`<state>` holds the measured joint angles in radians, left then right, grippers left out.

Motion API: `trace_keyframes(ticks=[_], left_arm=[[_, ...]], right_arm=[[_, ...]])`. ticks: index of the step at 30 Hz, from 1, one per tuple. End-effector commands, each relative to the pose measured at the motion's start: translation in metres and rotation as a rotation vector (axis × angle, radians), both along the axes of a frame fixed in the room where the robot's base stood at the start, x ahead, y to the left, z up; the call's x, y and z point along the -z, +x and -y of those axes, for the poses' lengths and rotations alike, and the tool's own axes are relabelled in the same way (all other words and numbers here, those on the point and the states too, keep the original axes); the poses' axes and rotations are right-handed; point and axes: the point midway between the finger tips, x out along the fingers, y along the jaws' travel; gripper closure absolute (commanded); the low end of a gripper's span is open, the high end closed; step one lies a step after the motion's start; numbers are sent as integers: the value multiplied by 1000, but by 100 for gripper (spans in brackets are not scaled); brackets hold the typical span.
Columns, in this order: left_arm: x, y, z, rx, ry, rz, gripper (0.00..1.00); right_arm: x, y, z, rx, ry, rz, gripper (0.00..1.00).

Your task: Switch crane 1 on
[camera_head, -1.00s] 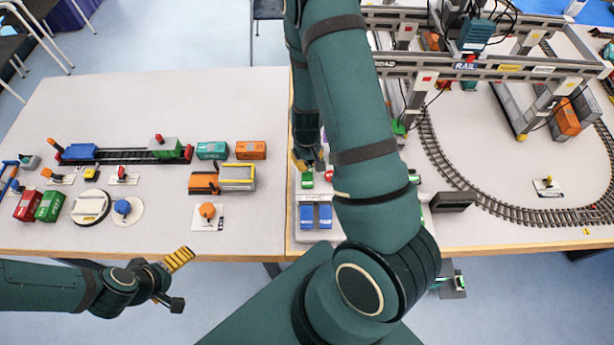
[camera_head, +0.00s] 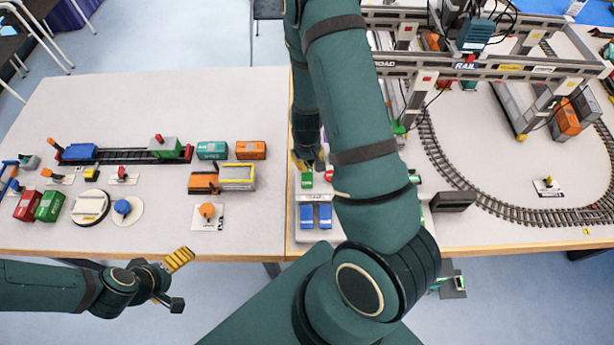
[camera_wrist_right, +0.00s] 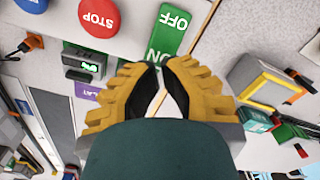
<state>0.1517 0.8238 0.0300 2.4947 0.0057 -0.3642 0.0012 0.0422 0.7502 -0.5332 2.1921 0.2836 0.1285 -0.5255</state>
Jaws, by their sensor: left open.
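My right gripper (camera_wrist_right: 162,72) has its two yellow ribbed fingers together at the tips, with nothing seen between them. The tips are over the lower end of a green switch plate (camera_wrist_right: 173,30) marked OFF and ON, the ON end partly hidden. Whether they touch it cannot be told. A red STOP button (camera_wrist_right: 98,14) is beside it on the pale control panel (camera_wrist_right: 137,22). In the head view my right gripper (camera_head: 304,164) is over the panel, partly hidden by my arm. The gantry crane (camera_head: 430,68) stands behind right. My left gripper (camera_head: 178,282) is open and empty before the table.
Blue blocks (camera_head: 316,215) sit on the panel's near part. A curved railway track (camera_head: 470,195) and a dark block (camera_head: 453,201) lie to the right. Model wagons, containers and levers stand on the left table (camera_head: 130,110). Its front right area is mostly clear.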

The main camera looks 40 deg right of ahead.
Motion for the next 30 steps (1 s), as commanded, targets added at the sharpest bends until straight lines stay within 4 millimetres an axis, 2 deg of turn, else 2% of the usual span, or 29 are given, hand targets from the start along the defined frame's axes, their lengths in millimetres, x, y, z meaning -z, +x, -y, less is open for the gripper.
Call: trace_keyframes(ticks=[30], left_arm=[[13,0,0,0,0,0,0]], right_arm=[[15,0,0,0,0,0,100]])
